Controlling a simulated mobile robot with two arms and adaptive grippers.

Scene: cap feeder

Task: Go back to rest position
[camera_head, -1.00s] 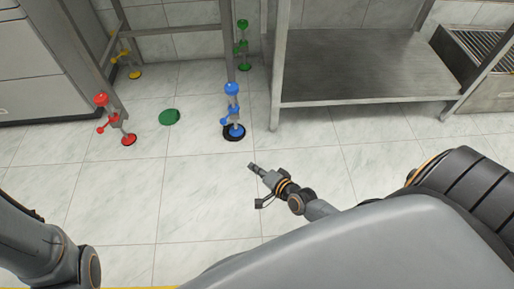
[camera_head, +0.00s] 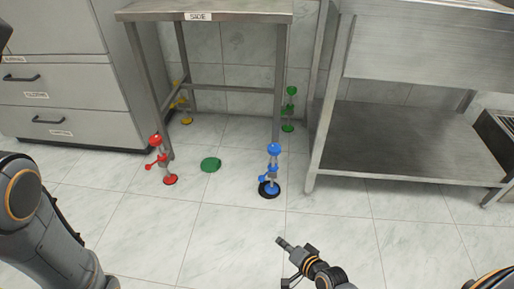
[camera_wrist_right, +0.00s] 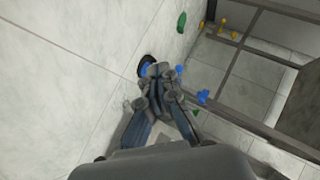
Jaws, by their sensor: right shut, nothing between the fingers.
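My right gripper (camera_head: 281,243) is shut and empty, low over the tiled floor in front of the blue foot stand. It also shows in the right wrist view (camera_wrist_right: 158,72), with its fingers together. My left arm comes in at the left of the head view, but its gripper is out of view. The red stand (camera_head: 156,141) is at the front left leg.
A green disc (camera_head: 211,165) lies on the floor. Drawers (camera_head: 55,95) are left, a steel shelf (camera_head: 400,143) right. The front floor is clear.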

